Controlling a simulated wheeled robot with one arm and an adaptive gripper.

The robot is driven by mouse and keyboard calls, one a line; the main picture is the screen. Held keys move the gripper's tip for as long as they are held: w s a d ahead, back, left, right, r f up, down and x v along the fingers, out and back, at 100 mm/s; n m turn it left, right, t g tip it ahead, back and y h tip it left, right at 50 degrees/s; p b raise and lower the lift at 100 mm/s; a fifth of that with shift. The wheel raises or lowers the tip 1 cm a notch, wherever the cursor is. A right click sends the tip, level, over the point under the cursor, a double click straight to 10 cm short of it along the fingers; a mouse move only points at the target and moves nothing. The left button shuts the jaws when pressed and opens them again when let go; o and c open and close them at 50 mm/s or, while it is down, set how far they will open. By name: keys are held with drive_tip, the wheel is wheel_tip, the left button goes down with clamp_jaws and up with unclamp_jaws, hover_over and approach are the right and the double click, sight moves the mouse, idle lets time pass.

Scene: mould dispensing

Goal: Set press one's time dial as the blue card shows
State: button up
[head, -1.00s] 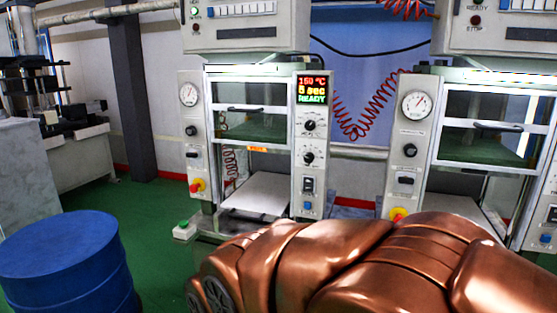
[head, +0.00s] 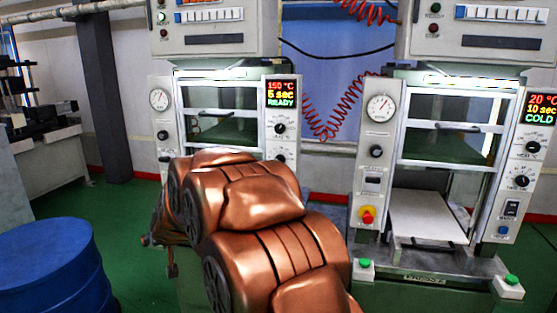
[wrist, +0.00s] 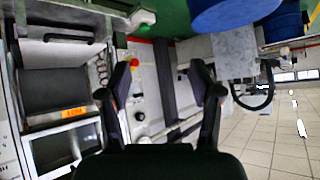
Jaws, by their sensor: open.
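In the head view, the left press (head: 195,120) has a lit display (head: 281,93) reading about 150 °C, 5 sec, READY. Below it are an upper black dial (head: 280,128) and a lower dial (head: 279,158) partly hidden by my arm. The right press (head: 381,160) has a display (head: 542,107) reading 20 °C, 10 sec, COLD, with two dials below. I cannot tell from markings which is press one. I cannot make out the blue card. My gripper (wrist: 161,70) is open and empty in the wrist view, with a press at its left; my arm hides it in the head view.
A blue drum (head: 50,265) stands at the lower left on the green floor. A dark post (head: 104,100) stands behind. A red coiled hose (head: 330,115) hangs between the presses.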

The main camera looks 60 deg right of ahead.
drive_tip(key=w+d+r+m+t+h, duration=0.1)
drive_tip(key=d+h, duration=0.1)
drive_tip(key=d, duration=0.4)
drive_tip(key=w+d+r+m+h, duration=0.1)
drive_tip(key=w+d+r+h, duration=0.1)
drive_tip(key=d, duration=0.4)
drive_tip(key=s+d+r+m+g+h+p, duration=0.1)
drive_tip(key=s+d+r+m+g+h, duration=0.3)
drive_tip(key=d, duration=1)
drive_tip(key=s+d+r+m+h+p, duration=0.1)
drive_tip(key=s+d+m+h+p, duration=0.15)
drive_tip(key=s+d+h, duration=0.85)
drive_tip(key=w+d+y+p, duration=0.2)
drive_tip(key=w+d+y, duration=0.3)
drive_tip(key=d, duration=0.5)
drive_tip(key=shift+w+d+f, duration=0.25)
drive_tip(key=shift+w, duration=0.65)
drive_tip(key=c, duration=1.1)
drive_tip(key=shift+c, duration=0.2)
